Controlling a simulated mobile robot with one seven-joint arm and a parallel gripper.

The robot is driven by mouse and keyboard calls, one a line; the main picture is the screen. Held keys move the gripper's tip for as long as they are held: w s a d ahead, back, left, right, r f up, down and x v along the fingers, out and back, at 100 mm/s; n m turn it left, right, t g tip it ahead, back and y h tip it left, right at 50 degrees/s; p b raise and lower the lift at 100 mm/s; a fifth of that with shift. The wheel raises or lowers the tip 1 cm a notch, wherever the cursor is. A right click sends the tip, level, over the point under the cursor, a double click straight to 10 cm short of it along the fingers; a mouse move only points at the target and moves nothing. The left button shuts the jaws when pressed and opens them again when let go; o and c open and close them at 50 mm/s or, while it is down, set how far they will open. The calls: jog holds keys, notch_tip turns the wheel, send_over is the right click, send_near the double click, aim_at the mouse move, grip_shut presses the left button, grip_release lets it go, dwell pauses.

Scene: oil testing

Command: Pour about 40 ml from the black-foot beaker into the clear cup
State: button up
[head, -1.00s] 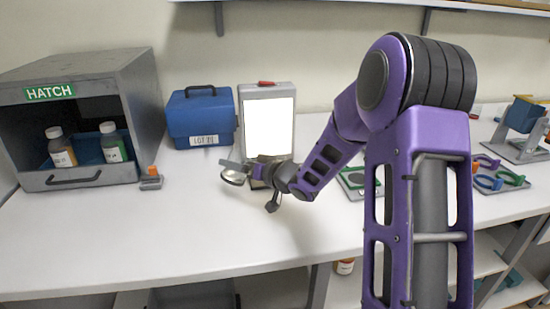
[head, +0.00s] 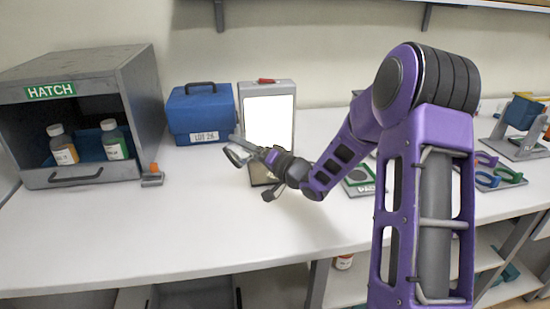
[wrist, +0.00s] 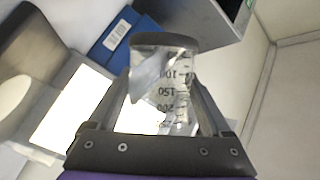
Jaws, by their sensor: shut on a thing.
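My gripper (head: 243,150) is shut on the black-foot beaker (wrist: 160,85), a clear graduated vessel. In the wrist view its black foot (wrist: 165,40) points to the top of the picture, and its printed numbers read upside down. In the head view the beaker (head: 237,156) is small and tilted, held above the bench in front of the lit panel. I cannot make out the liquid level. I cannot pick out the clear cup in either view; a brownish thing (head: 260,174) below my gripper is partly hidden and unclear.
A bright lit panel (head: 268,122) stands behind my gripper. A blue case (head: 200,115) is to its left. The grey hatch box (head: 140,100) holds two capped bottles (head: 62,146). Coloured clamps (head: 487,180) lie at right. The front left of the bench (head: 150,230) is clear.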

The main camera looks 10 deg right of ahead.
aim_at(252, 138)
jog(key=shift+d+r+m+t+y, duration=0.25)
jog(key=shift+r+m+t, duration=0.4)
jog(key=shift+m, duration=0.65)
jog(key=shift+w+d+r+m+t, duration=0.1)
jog(key=shift+d+r+m+t, duration=0.1)
jog(key=shift+m+t, duration=0.1)
jog(key=shift+w+d+r+m+t+p, duration=0.15)
jog(key=shift+d+r+m+t+p, duration=0.15)
jog(key=shift+d+m+p, duration=0.45)
dwell(0.6)
